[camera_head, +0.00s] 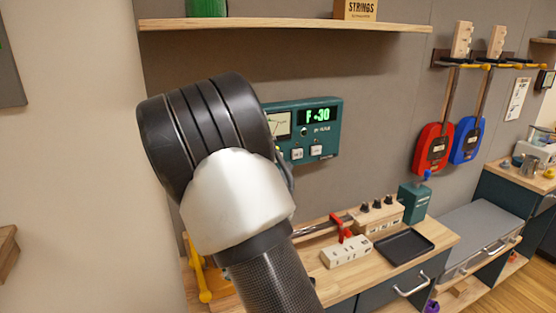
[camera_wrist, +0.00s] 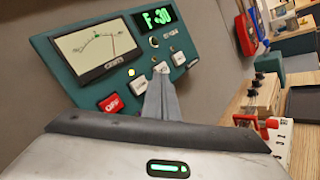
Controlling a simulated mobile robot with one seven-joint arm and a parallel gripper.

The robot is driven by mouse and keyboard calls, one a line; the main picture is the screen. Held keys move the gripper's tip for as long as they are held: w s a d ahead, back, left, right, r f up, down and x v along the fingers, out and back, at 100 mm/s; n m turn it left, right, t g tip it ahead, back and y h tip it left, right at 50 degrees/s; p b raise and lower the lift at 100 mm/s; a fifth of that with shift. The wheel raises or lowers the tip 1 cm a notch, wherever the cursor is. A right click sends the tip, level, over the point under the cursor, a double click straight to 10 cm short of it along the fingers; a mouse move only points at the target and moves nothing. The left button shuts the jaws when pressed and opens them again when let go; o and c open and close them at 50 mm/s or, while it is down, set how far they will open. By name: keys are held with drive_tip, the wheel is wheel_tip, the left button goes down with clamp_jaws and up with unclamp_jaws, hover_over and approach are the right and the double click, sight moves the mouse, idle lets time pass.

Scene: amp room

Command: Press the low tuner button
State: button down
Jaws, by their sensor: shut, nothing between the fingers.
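The teal tuner (camera_head: 329,112) is mounted on the wall in the head view, its left part hidden by my arm. In the wrist view the tuner (camera_wrist: 72,77) shows a needle meter (camera_wrist: 87,46), a green display (camera_wrist: 157,18) reading F -30, a red OFF button (camera_wrist: 111,102) and a row of pale buttons. My gripper (camera_wrist: 162,80) is shut and empty. Its fingertips lie over or just below the middle pale button (camera_wrist: 161,66); I cannot tell whether they touch it. Another pale button (camera_wrist: 139,84) is left of the fingers, and one (camera_wrist: 178,58) is right. Their labels are unreadable.
A wooden shelf (camera_head: 290,24) runs above the tuner. Below it, a workbench carries a black tray (camera_head: 404,246), a pale block with a red clamp (camera_head: 346,252) and a block with black knobs (camera_head: 377,214). Red (camera_head: 433,148) and blue (camera_head: 467,138) guitars hang at right.

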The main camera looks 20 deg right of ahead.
drive_tip(key=shift+s, duration=1.05)
drive_tip(key=s+d+r+m+g+p, duration=0.2)
drive_tip(key=s+d+m+g, duration=0.2)
drive_tip(key=s+m+g, duration=0.45)
drive_tip(key=s+d+r+m+g+p, duration=0.3)
drive_tip(key=s+m+g, duration=0.15)
drive_tip(key=s, duration=0.65)
drive_tip(key=s+a+m+y+p, duration=0.3)
drive_tip(key=s+a+m+y, duration=0.2)
drive_tip(key=s+a+y, duration=0.4)
drive_tip(key=a+r+m+t+y+p, duration=0.1)
drive_tip(key=a+r+t+y, duration=0.3)
drive_tip(key=a, duration=0.9)
drive_tip(key=shift+s+a+r+m+p, duration=0.35)
drive_tip(key=shift+s+r+m, duration=0.15)
drive_tip(key=shift+r, duration=0.4)
